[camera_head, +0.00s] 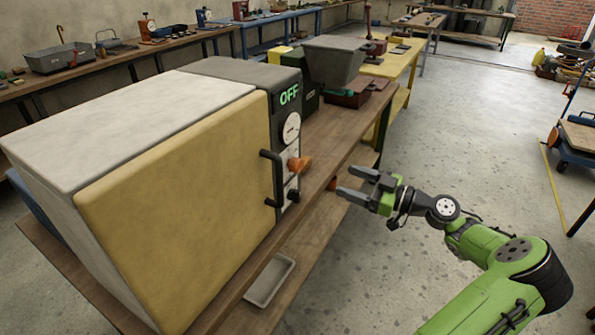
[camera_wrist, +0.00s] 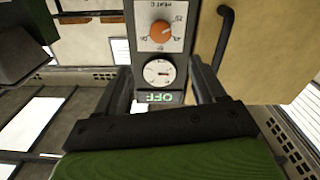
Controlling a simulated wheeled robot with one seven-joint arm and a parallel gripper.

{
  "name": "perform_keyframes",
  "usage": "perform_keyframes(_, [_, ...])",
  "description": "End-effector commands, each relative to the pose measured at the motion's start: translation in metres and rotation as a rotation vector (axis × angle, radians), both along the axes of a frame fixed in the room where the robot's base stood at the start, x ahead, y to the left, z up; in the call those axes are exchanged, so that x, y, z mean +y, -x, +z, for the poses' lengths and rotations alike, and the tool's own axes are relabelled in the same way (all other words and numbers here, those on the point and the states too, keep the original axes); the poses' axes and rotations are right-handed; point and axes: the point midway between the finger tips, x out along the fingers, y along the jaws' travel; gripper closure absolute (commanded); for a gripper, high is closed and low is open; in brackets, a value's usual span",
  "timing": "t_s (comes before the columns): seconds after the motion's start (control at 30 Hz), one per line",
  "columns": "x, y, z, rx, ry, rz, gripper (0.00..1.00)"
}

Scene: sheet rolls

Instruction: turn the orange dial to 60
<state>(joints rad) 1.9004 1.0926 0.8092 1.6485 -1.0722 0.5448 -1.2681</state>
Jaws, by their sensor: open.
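The orange dial (camera_head: 298,164) is on the narrow control panel of a box-shaped oven with a yellow door (camera_head: 185,205). In the wrist view the dial (camera_wrist: 161,36) sits on a white scale plate marked HEAT C; its numbers and setting are too small to read surely. A round white gauge (camera_head: 291,128) and a green OFF display (camera_head: 289,94) are above the dial in the head view. My gripper (camera_head: 346,181) is open and empty, in front of the panel, to the right of the dial and apart from it.
A black door handle (camera_head: 268,178) stands out just left of the dial. The oven rests on a wooden bench (camera_head: 340,150). A grey tray (camera_head: 270,280) lies below the bench edge. A grey hopper (camera_head: 335,62) stands behind the oven. The floor (camera_head: 470,130) around my arm is clear.

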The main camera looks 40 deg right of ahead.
Motion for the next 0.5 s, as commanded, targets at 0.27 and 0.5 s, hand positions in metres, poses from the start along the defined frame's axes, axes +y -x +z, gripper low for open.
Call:
perform_keyframes(0.27, [0.026,-0.068,-0.002,0.003,-0.002,0.009,0.31])
perform_keyframes(0.5, [0.043,-0.115,-0.002,0.006,-0.003,0.005,0.31])
